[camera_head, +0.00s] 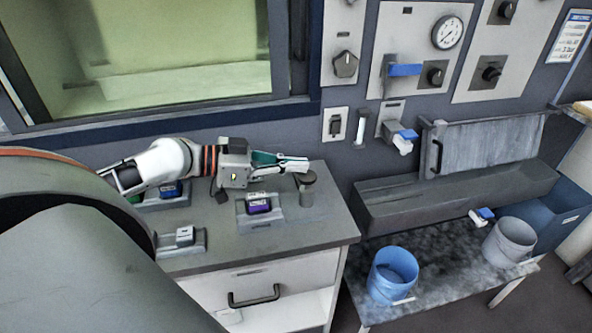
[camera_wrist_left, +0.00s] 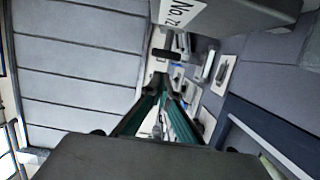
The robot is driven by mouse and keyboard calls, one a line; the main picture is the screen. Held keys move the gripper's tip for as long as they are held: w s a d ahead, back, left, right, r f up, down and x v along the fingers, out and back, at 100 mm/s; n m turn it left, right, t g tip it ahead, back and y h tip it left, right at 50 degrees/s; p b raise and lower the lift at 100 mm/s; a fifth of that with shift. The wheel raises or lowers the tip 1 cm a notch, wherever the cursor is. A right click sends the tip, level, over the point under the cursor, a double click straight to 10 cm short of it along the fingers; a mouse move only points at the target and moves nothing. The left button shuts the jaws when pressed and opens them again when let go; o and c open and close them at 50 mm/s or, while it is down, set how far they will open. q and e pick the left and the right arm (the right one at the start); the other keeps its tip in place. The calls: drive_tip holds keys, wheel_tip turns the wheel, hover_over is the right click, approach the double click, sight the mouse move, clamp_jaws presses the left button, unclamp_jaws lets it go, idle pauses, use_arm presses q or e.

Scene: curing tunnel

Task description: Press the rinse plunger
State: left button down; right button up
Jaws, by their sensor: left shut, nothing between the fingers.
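A short grey plunger (camera_head: 306,189) with a round, flat cap stands upright at the back right of the counter (camera_head: 320,233). I take it for the rinse plunger; no label on it is readable. My left gripper (camera_head: 304,163) reaches in from the left with its fingers roughly level, shut and empty. Its fingertips are just above and behind the cap in the picture; whether they touch it I cannot tell. In the left wrist view the green-sided fingers (camera_wrist_left: 164,86) point away from the camera, and a dark T-shaped piece (camera_wrist_left: 166,53) shows beyond them. My right gripper is not in view.
Holders with a purple-faced item (camera_head: 258,204) and a white item (camera_head: 185,236) stand on the counter. The wall behind carries knobs, a gauge (camera_head: 447,33) and a blue-handled lever (camera_head: 405,70). A blue bucket (camera_head: 393,273) and a grey bucket (camera_head: 509,241) stand lower right.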

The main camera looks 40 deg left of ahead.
use_arm(q)
drive_tip(key=shift+f, duration=0.85)
wheel_tip(320, 180, down, 3)
drive_tip(key=b, duration=0.2)
drive_tip(key=shift+f+b, duration=0.1)
drive_tip(key=shift+b, duration=0.25)
